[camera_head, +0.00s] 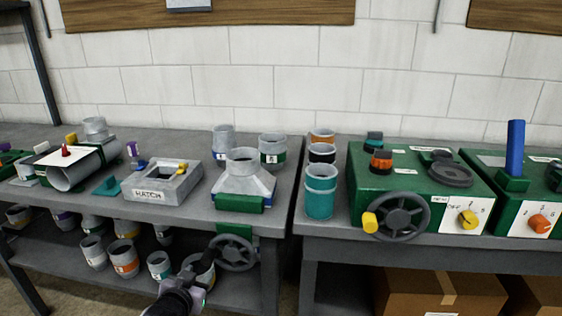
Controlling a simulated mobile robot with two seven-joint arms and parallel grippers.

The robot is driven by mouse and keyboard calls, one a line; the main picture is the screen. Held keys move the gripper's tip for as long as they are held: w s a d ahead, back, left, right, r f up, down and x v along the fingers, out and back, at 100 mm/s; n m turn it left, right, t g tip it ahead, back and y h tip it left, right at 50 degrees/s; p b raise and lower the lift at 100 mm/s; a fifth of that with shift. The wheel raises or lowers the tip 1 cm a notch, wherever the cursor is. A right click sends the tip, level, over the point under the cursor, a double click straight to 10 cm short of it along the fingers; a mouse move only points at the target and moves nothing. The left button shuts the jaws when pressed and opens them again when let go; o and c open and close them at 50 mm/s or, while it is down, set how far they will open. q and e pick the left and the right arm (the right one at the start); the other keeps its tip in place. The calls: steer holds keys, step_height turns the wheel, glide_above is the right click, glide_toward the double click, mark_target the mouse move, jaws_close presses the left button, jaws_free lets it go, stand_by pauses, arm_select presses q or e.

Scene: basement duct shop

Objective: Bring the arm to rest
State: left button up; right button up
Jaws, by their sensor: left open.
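My left gripper (204,268) shows at the bottom, left of centre, with dark and pale grey parts. It is open, low in front of the left bench's lower shelf, left of a dark handwheel (233,253). I see nothing held, though its fingertips are small and partly merge with a ring-shaped can (198,277) behind them. My right gripper is out of the picture.
The left bench (290,190) carries a grey hatch box (161,187), a duct hood (243,178) and several cans. The right bench (335,236) holds green control boxes (395,185) with a protruding handwheel (400,215). Cardboard boxes (440,293) stand below.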

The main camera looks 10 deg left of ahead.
arm_select(q)
steer(key=s+d+f+g+h, duration=0.1)
steer(key=s+d+f, duration=0.1)
steer(key=s, duration=0.7)
steer(key=s+d+f+g, duration=0.1)
steer(key=s+f, duration=0.3)
steer(key=s, duration=0.5)
steer(key=s+d+f+h, duration=0.1)
steer(key=s+d+f, duration=0.2)
steer(key=s, duration=0.6)
steer(key=shift+s+f+m+g+h, duration=0.15)
steer(key=shift+s+m+g+h, duration=0.15)
steer(key=shift+s+g, duration=0.1)
